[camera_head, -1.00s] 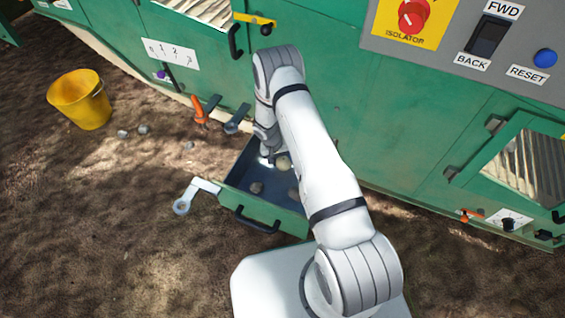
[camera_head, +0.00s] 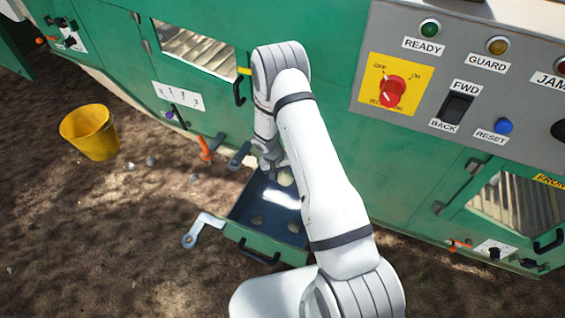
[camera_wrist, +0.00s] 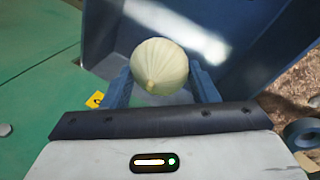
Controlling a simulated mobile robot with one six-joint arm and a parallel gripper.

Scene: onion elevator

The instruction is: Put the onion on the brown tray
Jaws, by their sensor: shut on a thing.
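A pale, cream-green onion (camera_wrist: 160,66) sits between the two blue fingers of my gripper (camera_wrist: 162,86) in the wrist view. My gripper is shut on it. In the head view the onion (camera_head: 285,178) shows at the upper part of the open green drawer, beside my gripper (camera_head: 272,165). The drawer (camera_head: 238,231) has a dark blue inside and holds a few brownish round lumps. I cannot tell how high the onion is above the drawer floor. No brown tray can be made out in these views.
A yellow bucket (camera_head: 90,133) stands on the dirt ground at left, with small stones near it. A grey wrench-like handle (camera_head: 203,230) sticks out left of the drawer. The green machine wall and its control panel (camera_head: 445,90) rise behind my arm.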

